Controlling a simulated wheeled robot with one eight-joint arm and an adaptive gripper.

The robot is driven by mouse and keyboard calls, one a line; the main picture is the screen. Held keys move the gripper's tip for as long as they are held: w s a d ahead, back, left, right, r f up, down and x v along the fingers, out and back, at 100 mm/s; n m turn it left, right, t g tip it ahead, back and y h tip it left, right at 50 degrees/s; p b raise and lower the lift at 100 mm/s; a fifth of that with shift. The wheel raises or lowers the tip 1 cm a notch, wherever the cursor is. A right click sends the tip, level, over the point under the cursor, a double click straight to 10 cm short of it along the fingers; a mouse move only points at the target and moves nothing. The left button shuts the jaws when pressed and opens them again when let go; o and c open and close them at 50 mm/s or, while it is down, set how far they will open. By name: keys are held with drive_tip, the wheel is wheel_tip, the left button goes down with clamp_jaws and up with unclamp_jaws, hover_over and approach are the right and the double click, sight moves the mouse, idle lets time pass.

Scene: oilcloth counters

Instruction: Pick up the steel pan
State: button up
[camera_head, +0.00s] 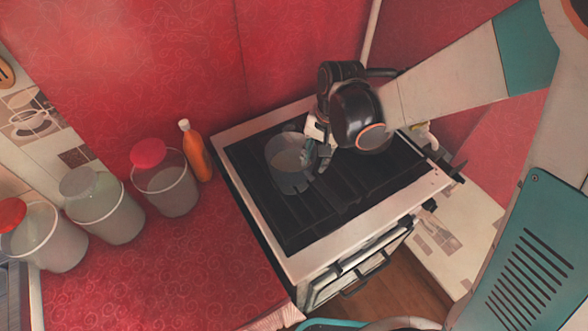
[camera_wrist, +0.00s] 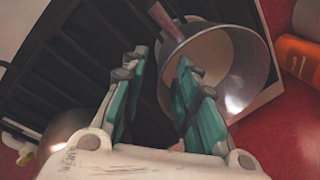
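The steel pan (camera_head: 287,178) sits on the dark stove top, left of my gripper (camera_head: 316,168) in the head view. In the wrist view the pan (camera_wrist: 238,68) is at the upper right, its round opening facing the camera. Its brownish handle (camera_wrist: 163,20) runs up to the top edge. My gripper (camera_wrist: 160,72) is open, with teal pads apart. The right finger overlaps the pan's opening, and the near rim shows between the fingers. I cannot tell whether a finger touches the pan. My wrist and gripper hide part of the stove in the head view.
The stove (camera_head: 350,195) has a dark grate and a pale border. An orange bottle (camera_head: 196,152) stands on the red counter (camera_head: 190,255) at left, beside several lidded canisters (camera_head: 172,190). A rounded metallic object (camera_wrist: 65,140) shows at lower left in the wrist view.

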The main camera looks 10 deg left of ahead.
drive_tip(key=shift+w+a+f+b, duration=0.15)
drive_tip(key=shift+f+b, duration=0.4)
drive_tip(key=shift+f, duration=0.35)
drive_tip(key=shift+w+a+f+b, duration=0.15)
drive_tip(key=shift+f+b, duration=0.35)
drive_tip(key=shift+f, duration=0.4)
drive_tip(key=shift+a+f+b, duration=0.15)
drive_tip(key=shift+f+b, duration=0.4)
drive_tip(key=shift+f, duration=0.35)
drive_tip(key=shift+r, duration=0.1)
clamp_jaws()
